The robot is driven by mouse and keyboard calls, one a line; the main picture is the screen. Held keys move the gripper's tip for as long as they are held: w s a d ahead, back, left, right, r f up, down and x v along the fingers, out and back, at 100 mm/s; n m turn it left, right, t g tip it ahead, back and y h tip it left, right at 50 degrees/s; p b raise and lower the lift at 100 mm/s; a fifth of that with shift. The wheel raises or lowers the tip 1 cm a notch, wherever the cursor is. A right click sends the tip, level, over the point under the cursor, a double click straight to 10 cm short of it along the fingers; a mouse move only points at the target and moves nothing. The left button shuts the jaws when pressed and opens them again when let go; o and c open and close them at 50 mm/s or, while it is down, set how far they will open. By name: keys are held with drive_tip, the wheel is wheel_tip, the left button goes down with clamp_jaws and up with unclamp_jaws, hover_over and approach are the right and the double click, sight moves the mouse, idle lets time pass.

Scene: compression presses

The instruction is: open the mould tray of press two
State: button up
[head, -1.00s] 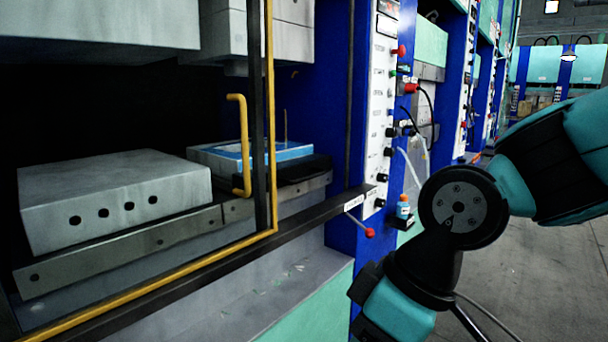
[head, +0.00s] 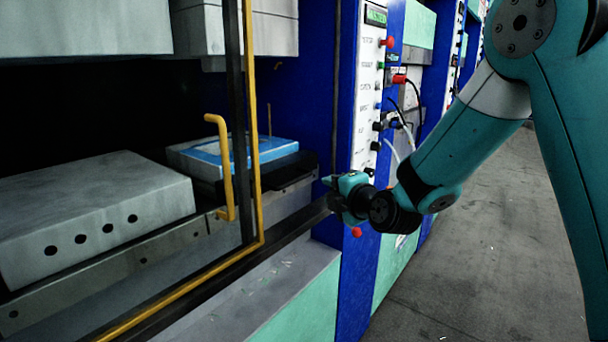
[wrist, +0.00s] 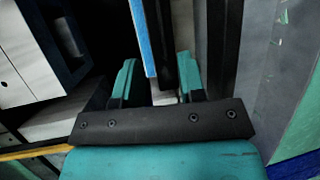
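In the head view, a grey mould block (head: 95,205) with several round holes in its front sits on a metal tray (head: 140,255) inside the press at left. A yellow handle (head: 224,165) stands upright in front of the opening. I cannot read which press number this is. My gripper (head: 335,185) is at the right end of the dark rail, beside the blue press column. In the wrist view my gripper (wrist: 155,75) has its two teal fingers apart, with a blue and white edge visible between them. It appears to hold nothing. A lever with a red ball (head: 357,232) shows just below my gripper.
A white control panel (head: 368,95) with buttons and cables is on the blue column behind my gripper. A blue-topped item (head: 235,150) lies on a dark support in the press. A yellow-edged guard frame (head: 253,130) crosses the opening. The floor (head: 480,240) at right is clear.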

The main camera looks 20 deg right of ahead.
sight(300, 179)
drive_tip(key=p+x, duration=0.3)
drive_tip(key=x, duration=0.4)
drive_tip(key=p+x, duration=0.3)
drive_tip(key=x, duration=0.5)
drive_tip(key=shift+w+a+f, duration=0.1)
drive_tip(key=shift+w+a, duration=0.15)
drive_tip(key=shift+a, duration=0.05)
